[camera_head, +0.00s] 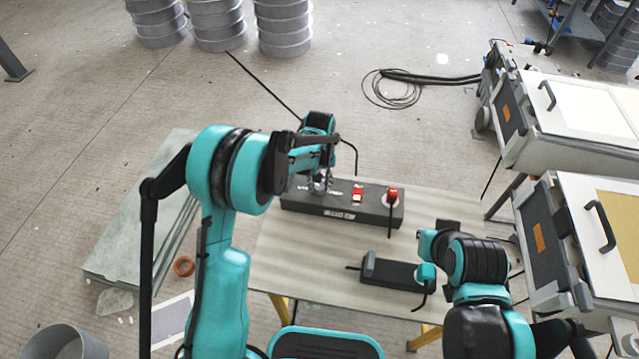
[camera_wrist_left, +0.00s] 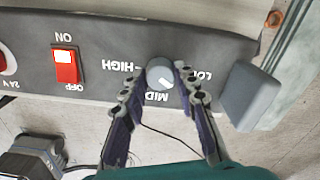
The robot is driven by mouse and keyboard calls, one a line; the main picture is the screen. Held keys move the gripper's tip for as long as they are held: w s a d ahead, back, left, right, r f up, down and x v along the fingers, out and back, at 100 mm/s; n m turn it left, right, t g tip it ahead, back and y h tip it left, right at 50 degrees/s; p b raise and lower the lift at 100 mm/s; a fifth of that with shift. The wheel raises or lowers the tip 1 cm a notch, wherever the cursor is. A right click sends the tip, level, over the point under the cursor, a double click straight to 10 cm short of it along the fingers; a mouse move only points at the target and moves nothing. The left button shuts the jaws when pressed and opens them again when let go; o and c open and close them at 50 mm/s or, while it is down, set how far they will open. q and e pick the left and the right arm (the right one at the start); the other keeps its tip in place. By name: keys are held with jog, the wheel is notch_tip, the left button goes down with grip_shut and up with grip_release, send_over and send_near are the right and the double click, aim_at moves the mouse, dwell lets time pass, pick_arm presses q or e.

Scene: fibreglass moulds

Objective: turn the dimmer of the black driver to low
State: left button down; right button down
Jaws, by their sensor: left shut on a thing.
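The black driver (camera_head: 365,213) lies on the table behind my left arm. Its dimmer (camera_wrist_left: 160,75) is a grey round knob among upside-down HIGH, MID and LOW labels in the left wrist view. The knob's pale mark appears to point down and right, between MID and LOW. My left gripper (camera_head: 319,184) is over the driver's left part and hides the knob in the head view. Its fingers (camera_wrist_left: 160,82) are shut on the knob's two sides. My right gripper (camera_head: 425,283) is beside a small black box (camera_head: 390,270); its fingers are not clear.
White-topped machines (camera_head: 580,105) stand to the right.

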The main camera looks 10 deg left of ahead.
aim_at(319, 186)
pick_arm(q)
jog(key=n, duration=0.5)
jog(key=shift+n, duration=0.4)
dwell(0.4)
jog(key=c, duration=1.2)
grip_release()
jog(key=shift+o, duration=0.2)
notch_tip(319, 186, up, 12)
